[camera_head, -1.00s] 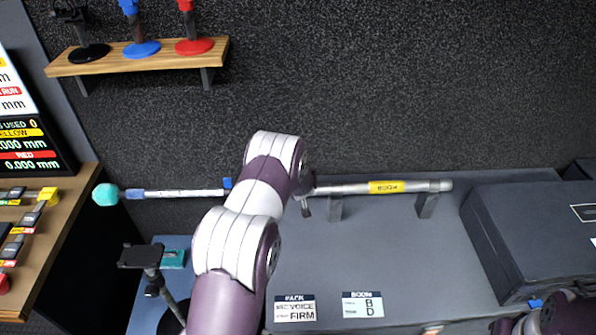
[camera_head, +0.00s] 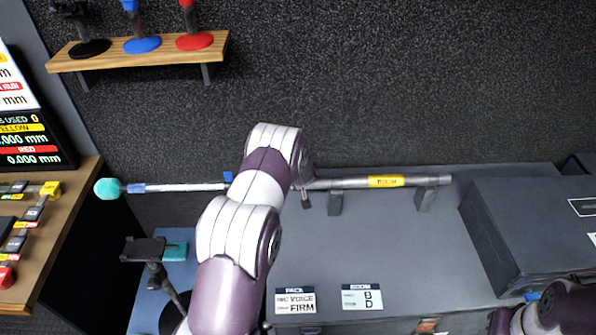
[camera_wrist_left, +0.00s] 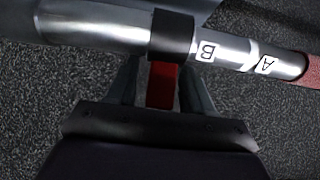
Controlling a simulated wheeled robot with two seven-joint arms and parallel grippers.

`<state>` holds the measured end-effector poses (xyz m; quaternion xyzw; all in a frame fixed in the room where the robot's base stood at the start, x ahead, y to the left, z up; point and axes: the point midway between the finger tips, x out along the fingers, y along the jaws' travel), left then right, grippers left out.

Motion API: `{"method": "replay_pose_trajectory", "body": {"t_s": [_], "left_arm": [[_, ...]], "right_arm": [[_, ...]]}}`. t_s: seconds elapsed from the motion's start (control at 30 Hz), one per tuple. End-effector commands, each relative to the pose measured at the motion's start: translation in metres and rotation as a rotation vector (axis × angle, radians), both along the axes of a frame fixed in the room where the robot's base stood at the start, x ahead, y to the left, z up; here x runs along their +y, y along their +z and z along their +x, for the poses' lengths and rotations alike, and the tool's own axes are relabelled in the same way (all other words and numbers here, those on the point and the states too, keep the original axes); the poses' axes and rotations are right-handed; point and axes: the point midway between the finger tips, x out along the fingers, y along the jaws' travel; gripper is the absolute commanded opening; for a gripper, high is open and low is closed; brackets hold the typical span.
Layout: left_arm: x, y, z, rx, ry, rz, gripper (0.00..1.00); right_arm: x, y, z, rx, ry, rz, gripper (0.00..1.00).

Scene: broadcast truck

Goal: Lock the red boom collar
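The silver boom pole (camera_head: 345,183) with its yellow BOOM label lies level on supports in the head view. In the left wrist view the pole (camera_wrist_left: 95,25) crosses the top, with a black collar band (camera_wrist_left: 172,35) around it and a red lever (camera_wrist_left: 162,86) hanging below the band. Letter tags B and A (camera_wrist_left: 264,65) are to the right of the collar. My left gripper (camera_wrist_left: 163,92) is below the pole, its fingers on either side of the red lever with narrow gaps visible. In the head view my left arm hides that gripper and the collar.
A dark case (camera_head: 535,225) stands at the right of the grey bench (camera_head: 400,260). Two cards lie at the bench front, one marked BOOM (camera_head: 362,297). A phone-like holder on a stand (camera_head: 150,250) is left of my arm. A wooden shelf (camera_head: 140,53) holds stands above.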

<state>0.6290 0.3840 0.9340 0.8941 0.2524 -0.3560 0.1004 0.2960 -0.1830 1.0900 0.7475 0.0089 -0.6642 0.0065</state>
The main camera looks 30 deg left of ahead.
Motion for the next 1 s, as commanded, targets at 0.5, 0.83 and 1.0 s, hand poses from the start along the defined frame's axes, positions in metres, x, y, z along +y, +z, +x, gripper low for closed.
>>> {"method": "replay_pose_trajectory", "body": {"t_s": [0.5, 0.83, 1.0], "left_arm": [[-0.032, 0.058, -0.051, -0.003, -0.002, 0.001, 0.51], [-0.048, 0.087, -0.078, 0.0, -0.001, -0.001, 0.51], [-0.048, 0.087, -0.079, 0.001, 0.0, -0.001, 0.51]], "right_arm": [[0.0, -0.014, 0.0, 0.0, 0.0, 0.0, 0.51], [0.0, -0.016, 0.0, 0.0, 0.0, 0.0, 0.51], [0.0, -0.015, 0.0, 0.0, 0.0, 0.0, 0.51]]}}
